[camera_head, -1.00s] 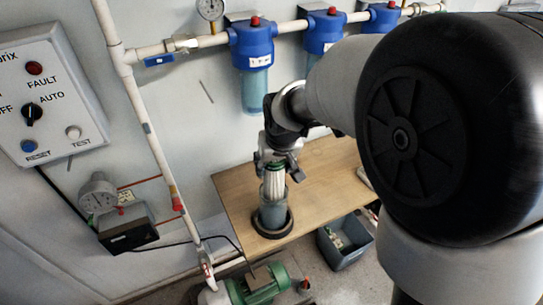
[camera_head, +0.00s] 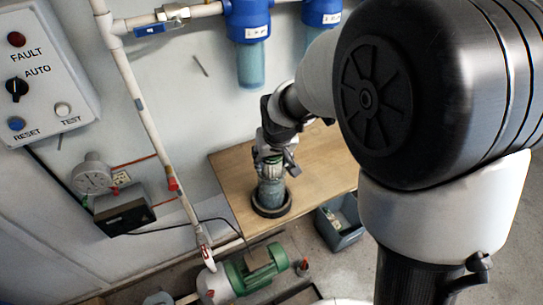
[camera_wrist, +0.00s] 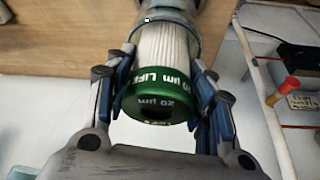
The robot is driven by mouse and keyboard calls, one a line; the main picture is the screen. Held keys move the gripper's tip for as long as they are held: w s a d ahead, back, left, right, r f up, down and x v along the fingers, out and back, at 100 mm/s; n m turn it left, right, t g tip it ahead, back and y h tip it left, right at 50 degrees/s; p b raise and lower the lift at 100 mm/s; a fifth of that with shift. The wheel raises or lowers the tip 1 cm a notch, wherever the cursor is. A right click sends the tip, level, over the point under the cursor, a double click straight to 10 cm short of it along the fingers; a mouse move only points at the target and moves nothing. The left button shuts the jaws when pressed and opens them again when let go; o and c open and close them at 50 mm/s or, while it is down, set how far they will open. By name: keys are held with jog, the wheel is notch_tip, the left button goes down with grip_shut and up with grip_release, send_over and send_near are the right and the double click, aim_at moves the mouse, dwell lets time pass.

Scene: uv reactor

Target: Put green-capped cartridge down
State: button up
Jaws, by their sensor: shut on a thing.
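The green-capped cartridge (camera_wrist: 160,92) has white pleated sides and a green end cap with white lettering. My gripper (camera_head: 271,158) is shut on it, with a blue-padded finger on each side of the cap in the wrist view (camera_wrist: 163,85). The cartridge's far end is inside a clear cylindrical bowl (camera_head: 271,192), whose rim shows at the top of the wrist view. The bowl stands upright in a black ring (camera_head: 272,210) on the wooden table. How deep the cartridge sits cannot be told.
The wooden table (camera_head: 318,175) is clear to the right of the ring. A grey bin (camera_head: 341,222) stands beside the table. A green motor pump (camera_head: 252,271) is in front. Blue filter housings (camera_head: 248,25) hang on the wall above. A control box (camera_head: 40,75) is at left.

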jog(key=o, duration=1.5)
jog(key=shift+f, duration=0.1)
jog(key=shift+c, duration=0.2)
jog(key=p+v, duration=0.5)
jog(key=v, duration=0.9)
jog(key=s+d+r, duration=0.1)
jog(key=s+d, duration=0.2)
jog(key=s, duration=0.4)
jog(key=s+d+r+m, duration=0.1)
jog(key=s+d+r, duration=0.1)
jog(key=s, duration=0.5)
jog(key=s+d+r+m, duration=0.1)
jog(key=s+d+r, duration=0.1)
jog(key=s+d, duration=0.2)
jog(key=s, duration=0.3)
jog(key=shift+s+d+h, duration=0.2)
jog(key=shift+s+h, duration=0.1)
jog(key=shift+h, duration=0.1)
jog(key=shift+r, duration=0.15)
